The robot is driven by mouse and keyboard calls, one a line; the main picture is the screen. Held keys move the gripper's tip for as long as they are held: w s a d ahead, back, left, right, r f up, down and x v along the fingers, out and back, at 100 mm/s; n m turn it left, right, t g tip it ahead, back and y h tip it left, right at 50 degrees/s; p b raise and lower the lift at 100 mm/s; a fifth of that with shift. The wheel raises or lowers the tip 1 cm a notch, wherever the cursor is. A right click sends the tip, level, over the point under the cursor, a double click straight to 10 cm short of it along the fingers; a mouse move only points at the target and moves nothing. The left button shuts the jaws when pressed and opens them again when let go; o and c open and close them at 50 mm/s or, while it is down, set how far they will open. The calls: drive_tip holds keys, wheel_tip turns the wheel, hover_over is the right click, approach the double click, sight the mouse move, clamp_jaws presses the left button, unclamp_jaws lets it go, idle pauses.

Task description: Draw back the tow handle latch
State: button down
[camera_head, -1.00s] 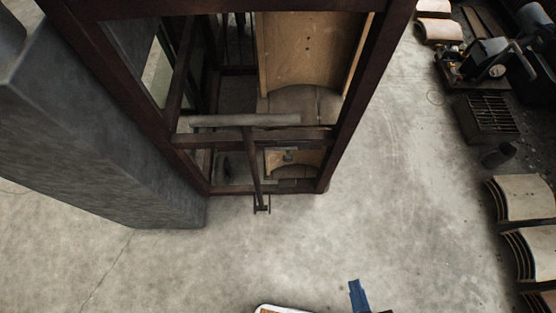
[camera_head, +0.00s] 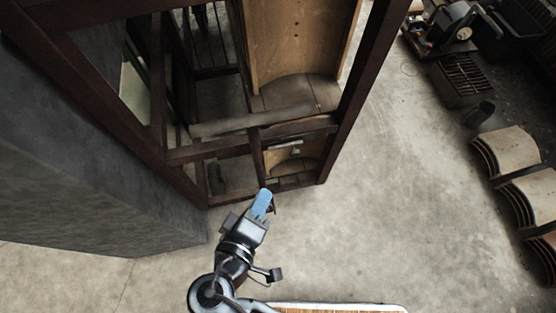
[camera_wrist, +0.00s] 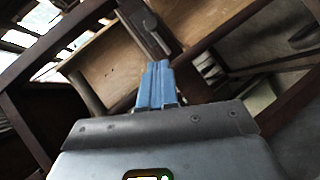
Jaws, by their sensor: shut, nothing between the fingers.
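A narrow dark bar (camera_head: 257,152) with a small crosspiece at its lower end hangs at the front of a dark frame; it looks like the tow handle. My gripper (camera_head: 263,196) is in front of its lower end and hides part of it; a bit of the dark end (camera_head: 273,206) shows just right of the blue fingers. I cannot tell whether they touch. In the wrist view the blue fingers (camera_wrist: 156,72) are together with nothing between them. I cannot make out which part is the latch.
The dark frame (camera_head: 346,105) stands over the grey floor, with a curved wooden panel (camera_head: 295,40) inside. A grey block (camera_head: 90,165) stands at left. Curved wooden pieces (camera_head: 505,147) and machinery (camera_head: 440,25) line the right side. The floor between (camera_head: 400,210) is clear.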

drive_tip(key=shift+w+a+r, duration=0.1)
drive_tip(key=shift+a+r, duration=0.55)
drive_tip(key=shift+a, duration=0.35)
drive_tip(key=shift+w, duration=0.1)
drive_tip(key=s+d+x, duration=0.1)
drive_tip(key=d+x, duration=0.1)
drive_tip(key=x, duration=1)
drive_tip(key=shift+w+d+f+p, duration=0.3)
drive_tip(key=shift+d+p, duration=0.05)
drive_tip(key=shift+d, duration=0.15)
